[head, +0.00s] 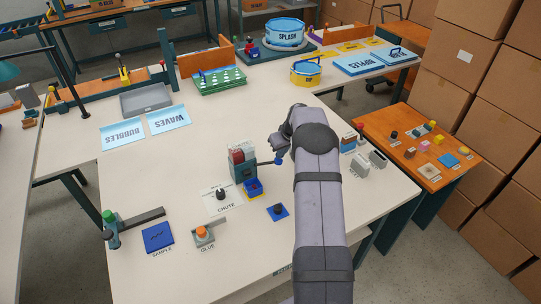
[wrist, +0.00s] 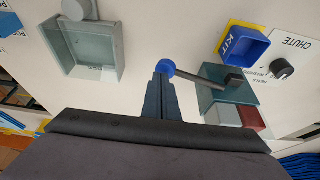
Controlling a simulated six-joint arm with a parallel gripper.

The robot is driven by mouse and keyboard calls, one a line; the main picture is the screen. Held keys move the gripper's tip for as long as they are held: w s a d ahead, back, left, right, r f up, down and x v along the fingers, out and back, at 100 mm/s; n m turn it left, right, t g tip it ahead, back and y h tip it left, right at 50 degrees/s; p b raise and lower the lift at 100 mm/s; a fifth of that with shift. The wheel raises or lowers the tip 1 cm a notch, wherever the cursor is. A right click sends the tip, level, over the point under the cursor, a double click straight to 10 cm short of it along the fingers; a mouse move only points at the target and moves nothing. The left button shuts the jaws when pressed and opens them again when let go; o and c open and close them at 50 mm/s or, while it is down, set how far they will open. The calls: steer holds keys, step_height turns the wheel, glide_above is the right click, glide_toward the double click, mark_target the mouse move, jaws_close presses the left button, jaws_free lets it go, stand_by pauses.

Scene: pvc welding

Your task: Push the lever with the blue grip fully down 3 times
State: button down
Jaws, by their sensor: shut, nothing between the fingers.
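The lever (wrist: 203,77) is a dark arm sticking out from a teal block (wrist: 228,97). It ends in a round blue grip (wrist: 166,68). In the head view the block (head: 243,172) stands mid-table, and the lever's grip (head: 279,160) points right, roughly level. My gripper (wrist: 161,77) is shut and empty, with its fingertips right at the blue grip in the wrist view. In the head view my gripper (head: 279,148) is just above the grip, partly hidden by my arm. I cannot tell whether the fingertips touch it.
A blue KIT bin (wrist: 246,45) sits beside the block, near the black CHUTE knob (wrist: 281,69). A grey open box (wrist: 92,72) is on the other side. A glue pot (head: 203,235) and blue SAMPLE pad (head: 157,236) are at the front left.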

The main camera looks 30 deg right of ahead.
steer(key=shift+r, duration=0.15)
step_height(320, 180, up, 8)
steer(key=p, duration=0.4)
steer(key=shift+f, duration=0.2)
stand_by(0.8)
stand_by(0.7)
